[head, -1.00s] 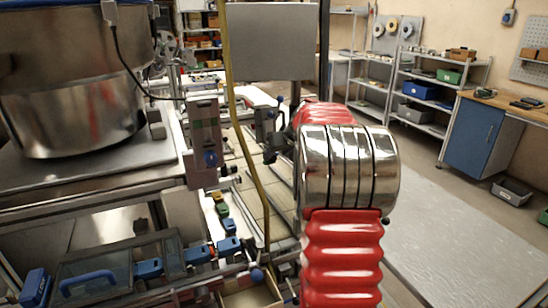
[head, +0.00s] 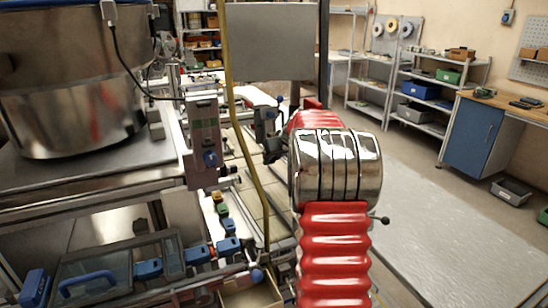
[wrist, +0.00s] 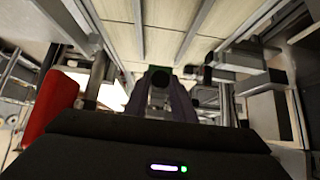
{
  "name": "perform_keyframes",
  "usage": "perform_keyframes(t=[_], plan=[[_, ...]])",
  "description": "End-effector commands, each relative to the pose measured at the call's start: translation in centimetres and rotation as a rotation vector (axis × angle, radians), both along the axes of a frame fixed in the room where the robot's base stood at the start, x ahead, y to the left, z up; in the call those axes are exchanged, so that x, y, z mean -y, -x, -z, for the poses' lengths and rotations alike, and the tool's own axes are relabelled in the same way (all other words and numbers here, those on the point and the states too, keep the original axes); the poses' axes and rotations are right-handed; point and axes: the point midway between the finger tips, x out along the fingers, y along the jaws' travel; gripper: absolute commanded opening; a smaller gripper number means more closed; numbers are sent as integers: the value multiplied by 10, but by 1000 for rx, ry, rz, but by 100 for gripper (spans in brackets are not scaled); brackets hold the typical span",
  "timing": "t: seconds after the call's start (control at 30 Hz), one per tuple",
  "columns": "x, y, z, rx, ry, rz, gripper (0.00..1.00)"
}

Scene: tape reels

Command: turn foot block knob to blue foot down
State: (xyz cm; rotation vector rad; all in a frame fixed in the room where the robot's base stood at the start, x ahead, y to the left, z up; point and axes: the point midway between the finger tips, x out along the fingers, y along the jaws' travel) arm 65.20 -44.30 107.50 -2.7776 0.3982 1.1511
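In the wrist view my gripper (wrist: 160,100) shows as two greyish-purple fingers at the middle, pointing away from me. A dark round knob-like end (wrist: 160,77) shows between or just beyond their tips. I cannot tell whether the fingers touch it, or whether it is the foot block knob. In the head view my gripper (head: 272,148) is a small dark shape left of my red and silver arm, mostly hidden by it. No blue foot can be made out for certain.
A large metal drum (head: 70,105) stands at the left on a machine frame. A yellow-brown hose (head: 240,130) hangs between the grey block and my gripper. A grey panel (head: 272,40) is behind. Rails and slats crowd the wrist view.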

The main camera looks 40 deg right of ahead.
Motion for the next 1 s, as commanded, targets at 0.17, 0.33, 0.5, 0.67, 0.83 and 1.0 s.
perform_keyframes(t=[0.17, 0.33, 0.5, 0.67, 0.83, 1.0], plan=[[0, 0, 0, 0, 0, 0, 10], [0, 0, 0, 0, 0, 0, 0], [0, 0, 0, 2, -7, 1, 0], [1, 0, 0, 11, -39, 4, 0], [3, 1, 0, 33, -108, 13, 0], [5, 2, 1, 64, -219, 26, 0]])
